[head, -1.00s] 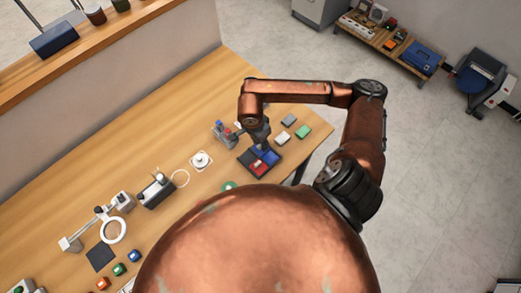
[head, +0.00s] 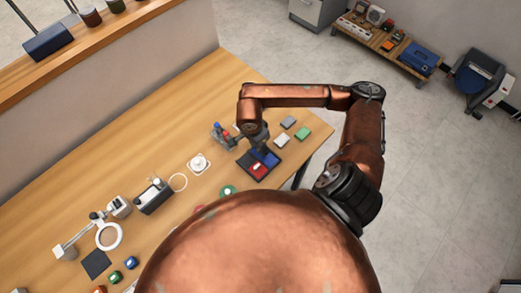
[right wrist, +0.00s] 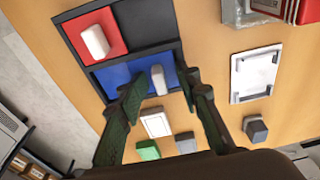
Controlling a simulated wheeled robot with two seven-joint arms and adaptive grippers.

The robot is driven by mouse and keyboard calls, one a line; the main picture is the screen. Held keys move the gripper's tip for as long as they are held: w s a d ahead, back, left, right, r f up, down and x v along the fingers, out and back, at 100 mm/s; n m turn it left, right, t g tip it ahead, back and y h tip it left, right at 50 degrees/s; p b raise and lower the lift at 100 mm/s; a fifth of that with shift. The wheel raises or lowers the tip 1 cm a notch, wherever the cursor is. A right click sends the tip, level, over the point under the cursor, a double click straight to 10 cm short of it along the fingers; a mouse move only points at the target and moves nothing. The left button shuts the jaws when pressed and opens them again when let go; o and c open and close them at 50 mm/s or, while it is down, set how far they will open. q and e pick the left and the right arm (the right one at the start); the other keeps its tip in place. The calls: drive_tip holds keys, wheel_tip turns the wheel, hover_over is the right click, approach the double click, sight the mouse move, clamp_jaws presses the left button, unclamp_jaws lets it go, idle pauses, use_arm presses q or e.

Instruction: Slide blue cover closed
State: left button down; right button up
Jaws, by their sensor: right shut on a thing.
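The blue cover (right wrist: 120,74) lies flat in the near half of a black tray (right wrist: 146,16) in the right wrist view. A pale upright handle (right wrist: 158,80) stands on it. A red panel (right wrist: 75,38) with a pale block (right wrist: 94,41) on it fills a corner compartment; the compartment beside it shows dark. In the head view the blue cover (head: 270,158) is partly hidden below my right gripper (head: 260,146). My right gripper's fingers (right wrist: 160,84) are on either side of the handle and shut on it, though a gap seems to show. My left gripper is not in view.
Grey and green blocks (head: 302,133) lie right of the tray near the table's end. A stand with red and blue parts (head: 221,136) is close on its left. A white bracketed plate (right wrist: 256,74) lies beside it in the wrist view.

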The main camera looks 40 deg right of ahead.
sight(268, 158)
drive_tip(key=shift+s+f, duration=0.15)
drive_tip(key=shift+s, duration=0.7)
drive_tip(key=shift+s+f, duration=0.1)
drive_tip(key=shift+s, duration=0.7)
drive_tip(key=shift+s+d, duration=0.1)
drive_tip(key=shift+s, duration=0.75)
drive_tip(key=o, duration=0.5)
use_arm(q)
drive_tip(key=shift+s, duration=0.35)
use_arm(e)
drive_tip(key=shift+o, duration=0.4)
drive_tip(key=shift+w, duration=0.2)
drive_tip(key=shift+r, duration=0.15)
